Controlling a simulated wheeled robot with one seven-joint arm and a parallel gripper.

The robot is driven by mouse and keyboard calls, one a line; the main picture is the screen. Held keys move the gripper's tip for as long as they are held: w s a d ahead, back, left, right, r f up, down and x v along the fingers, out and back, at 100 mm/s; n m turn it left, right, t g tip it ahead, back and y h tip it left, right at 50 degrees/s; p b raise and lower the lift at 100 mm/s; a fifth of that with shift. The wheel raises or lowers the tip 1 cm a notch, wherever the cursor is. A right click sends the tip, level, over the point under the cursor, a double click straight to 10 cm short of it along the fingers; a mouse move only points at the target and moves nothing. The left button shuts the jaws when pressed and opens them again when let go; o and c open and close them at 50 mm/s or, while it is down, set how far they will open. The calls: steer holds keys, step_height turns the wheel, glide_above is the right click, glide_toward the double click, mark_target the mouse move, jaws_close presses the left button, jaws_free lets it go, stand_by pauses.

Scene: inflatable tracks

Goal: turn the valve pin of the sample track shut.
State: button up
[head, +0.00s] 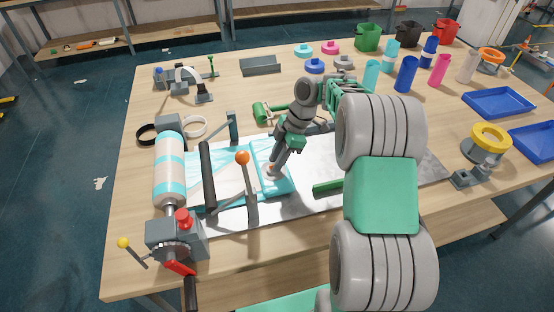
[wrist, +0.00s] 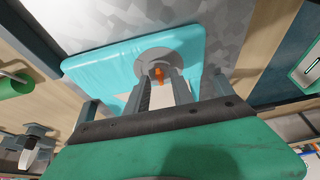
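The sample track is a cyan and white inflatable sheet (head: 225,178) lying on the table, rolled at its left end. At its right end, a round grey valve (wrist: 168,60) sits on the cyan end section, with a small orange valve pin (wrist: 158,73) at its middle. My gripper (head: 272,170) points down at the valve in the head view and hides most of it. In the wrist view my gripper (wrist: 162,86) has its fingers apart, with the pin between or just beyond their tips. I cannot tell whether they touch it.
A dark roller bar (head: 208,175) and an orange-knobbed lever (head: 248,190) stand left of my gripper. A crank unit (head: 175,236) is at the front left. A green-handled roller (head: 262,112) lies behind. Cups, bins and blue trays (head: 498,102) fill the right side.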

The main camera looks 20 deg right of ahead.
steer(key=shift+c, duration=0.5)
jaws_close()
